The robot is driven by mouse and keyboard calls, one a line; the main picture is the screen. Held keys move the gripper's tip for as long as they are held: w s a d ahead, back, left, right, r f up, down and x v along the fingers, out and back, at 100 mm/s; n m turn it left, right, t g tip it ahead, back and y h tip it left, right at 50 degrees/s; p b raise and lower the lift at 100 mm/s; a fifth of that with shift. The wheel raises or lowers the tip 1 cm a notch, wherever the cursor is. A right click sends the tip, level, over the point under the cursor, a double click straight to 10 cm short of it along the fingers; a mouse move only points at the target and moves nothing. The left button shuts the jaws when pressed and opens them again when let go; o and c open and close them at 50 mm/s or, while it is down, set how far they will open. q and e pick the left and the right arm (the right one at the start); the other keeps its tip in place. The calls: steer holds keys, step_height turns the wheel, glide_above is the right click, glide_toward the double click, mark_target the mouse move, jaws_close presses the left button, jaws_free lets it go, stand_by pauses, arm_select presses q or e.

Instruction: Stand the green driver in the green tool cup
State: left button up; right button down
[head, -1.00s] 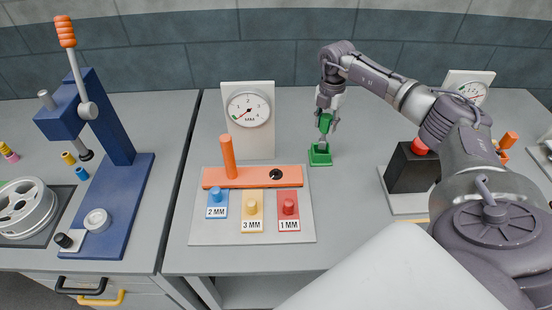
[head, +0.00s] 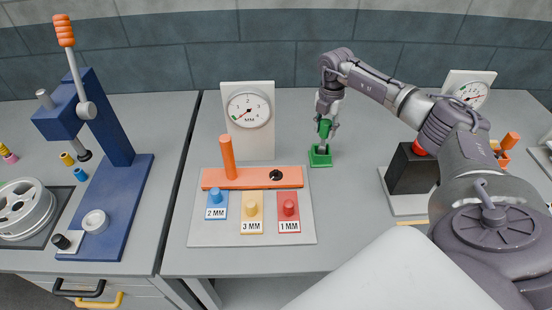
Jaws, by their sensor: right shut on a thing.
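The green tool cup (head: 320,159) stands on the grey bench, right of the white dial gauge. The green driver (head: 325,129) is upright above the cup, with its green handle between the fingers of my right gripper (head: 326,127). My right gripper points down and is shut on the driver. The driver's lower end reaches the cup's mouth; whether it is inside the cup is too small to tell. My left gripper is not in view.
A board with an orange bar (head: 250,177) and blue, yellow and red blocks lies left of the cup. A dial gauge (head: 249,118) stands behind it. A blue press (head: 95,160) stands at left. A dark box with a red button (head: 409,170) stands at right.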

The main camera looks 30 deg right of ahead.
steer(key=shift+f+b, duration=0.65)
steer(key=shift+f, duration=0.7)
steer(key=c, duration=0.7)
jaws_free()
steer(key=shift+o, duration=0.2)
